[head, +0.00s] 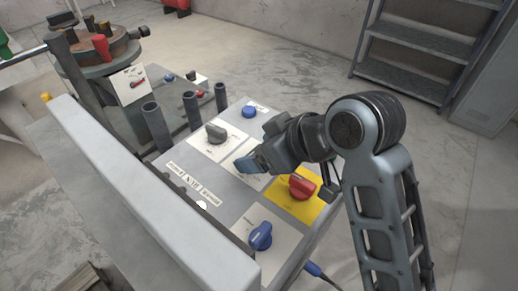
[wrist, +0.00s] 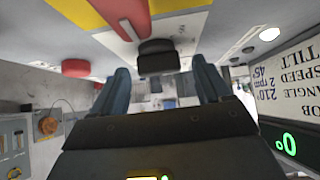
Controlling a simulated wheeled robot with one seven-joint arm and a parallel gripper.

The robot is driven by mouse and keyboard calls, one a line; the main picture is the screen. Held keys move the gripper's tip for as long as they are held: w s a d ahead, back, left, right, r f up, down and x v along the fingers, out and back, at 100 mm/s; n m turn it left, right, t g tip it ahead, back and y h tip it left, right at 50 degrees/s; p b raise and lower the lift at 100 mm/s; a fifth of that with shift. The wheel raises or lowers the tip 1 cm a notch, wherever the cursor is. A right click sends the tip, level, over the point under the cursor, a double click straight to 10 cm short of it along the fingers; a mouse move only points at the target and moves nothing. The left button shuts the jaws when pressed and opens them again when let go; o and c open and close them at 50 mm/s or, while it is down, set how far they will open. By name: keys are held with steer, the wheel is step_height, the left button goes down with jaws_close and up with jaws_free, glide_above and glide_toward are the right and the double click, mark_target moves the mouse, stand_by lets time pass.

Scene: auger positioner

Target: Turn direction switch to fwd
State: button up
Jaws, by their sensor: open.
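A black knob (wrist: 157,56) sits on a white plate in the wrist view, most likely the direction switch; its label is not readable. My gripper (wrist: 161,72) is open, its two blue fingers on either side of the knob's line, with the knob just ahead of the fingertips. I cannot tell whether they touch it. In the head view my gripper (head: 247,164) hangs low over a white plate (head: 242,181) in the middle of the control panel (head: 232,201) and hides whatever knob is there.
A red knob (head: 302,186) on a yellow plate is right of my gripper. A grey knob (head: 216,133) and blue knobs (head: 249,111) (head: 261,235) are nearby. Several dark upright tubes (head: 190,105) stand behind. A sign with angle, speed and tilt text (wrist: 287,87) shows upside down.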

steer(key=shift+w+a+f, duration=0.15)
steer(key=shift+f, duration=0.05)
steer(key=c, duration=1)
steer(key=shift+c, duration=0.2)
